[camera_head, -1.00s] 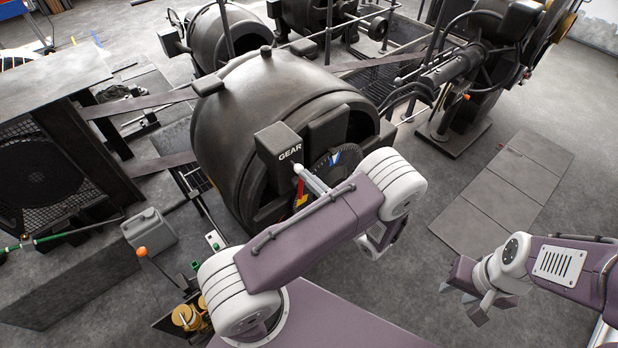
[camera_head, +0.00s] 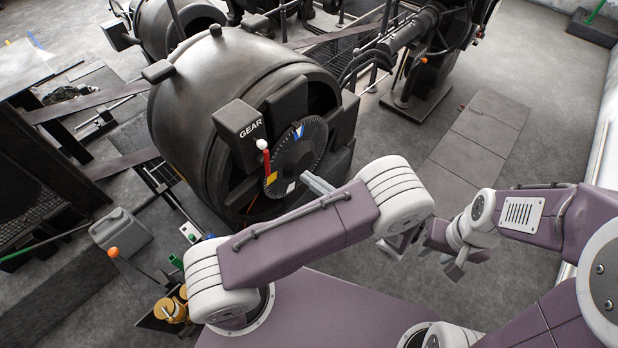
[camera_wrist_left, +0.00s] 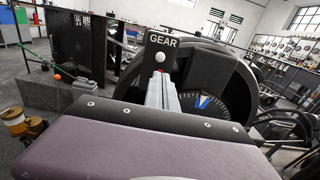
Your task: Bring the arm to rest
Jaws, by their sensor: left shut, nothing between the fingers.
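The dynamo (camera_head: 235,85) carries a box marked GEAR (camera_head: 240,130) and a dark toothed dial (camera_head: 300,150) with blue, yellow and white marks. A red lever (camera_head: 267,163) with a white knob (camera_head: 262,144) stands at the dial's left side, its lower end near the yellow mark. My left gripper (camera_head: 318,184) is shut and empty, to the right of and below the lever, apart from it. In the left wrist view its fingers (camera_wrist_left: 161,92) hide the lever below the white knob (camera_wrist_left: 159,57). My right gripper (camera_head: 447,255) hangs at the right; its finger gap is unclear.
A grey canister (camera_head: 120,232), an orange-knobbed lever (camera_head: 114,252) and brass-coloured parts (camera_head: 171,308) are at the lower left. Floor plates (camera_head: 470,140) lie at the right. Open floor lies between the dynamo and the right wall.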

